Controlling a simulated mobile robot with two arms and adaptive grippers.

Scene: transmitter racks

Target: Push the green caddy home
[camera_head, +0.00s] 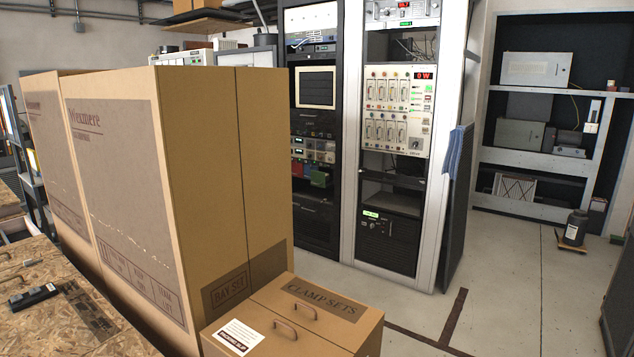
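A dark equipment rack (313,222) stands beyond the cardboard boxes. In it, at mid height, a small green block (320,177) sits in a row beside a red one (300,170). The green block may be the green caddy. It is too small to tell whether it stands out from the row or sits flush. The left part of this rack is hidden behind a tall box. Neither of my grippers shows in this view.
Tall cardboard boxes (130,170) fill the left and centre foreground. A lower "CLAMP SETS" box (330,308) stands before the racks. A light-framed rack (402,110) adjoins on the right. Open floor (520,270) lies to the right, with a dark canister (574,228) farther back.

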